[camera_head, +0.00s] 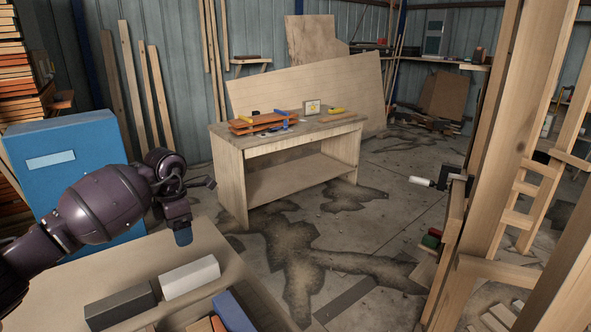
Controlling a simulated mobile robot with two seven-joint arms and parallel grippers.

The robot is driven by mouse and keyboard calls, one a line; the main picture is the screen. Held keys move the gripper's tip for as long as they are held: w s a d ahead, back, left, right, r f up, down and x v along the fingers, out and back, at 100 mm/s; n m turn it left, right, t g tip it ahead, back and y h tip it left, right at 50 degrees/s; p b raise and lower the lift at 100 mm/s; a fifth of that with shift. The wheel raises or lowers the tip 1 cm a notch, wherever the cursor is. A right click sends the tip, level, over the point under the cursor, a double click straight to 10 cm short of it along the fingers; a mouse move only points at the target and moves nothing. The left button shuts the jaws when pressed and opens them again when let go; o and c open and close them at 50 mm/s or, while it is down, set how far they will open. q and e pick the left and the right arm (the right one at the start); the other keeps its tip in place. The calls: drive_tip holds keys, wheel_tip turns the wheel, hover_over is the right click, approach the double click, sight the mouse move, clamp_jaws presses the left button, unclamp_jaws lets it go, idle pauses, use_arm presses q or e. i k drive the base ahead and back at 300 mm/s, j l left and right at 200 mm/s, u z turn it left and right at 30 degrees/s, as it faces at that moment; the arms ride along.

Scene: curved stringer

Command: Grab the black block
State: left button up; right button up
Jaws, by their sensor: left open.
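The black block (121,306) lies on the tan table (110,260) at the bottom left of the head view. It is a long dark grey-black bar, left of a white block. My left gripper (183,236) hangs at the end of my dark purple arm, pointing down. It is above and to the right of the black block, clear of it, open and with nothing seen in it. My right gripper is not in view.
A white block (189,278) lies beside the black block on its right. A blue block (233,312) and orange-brown pieces (204,324) are near the front edge. A blue cabinet (65,160) stands behind my arm. A workbench (288,160) stands farther back.

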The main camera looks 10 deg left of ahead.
sight(103, 314)
drive_tip(key=k, duration=1.5)
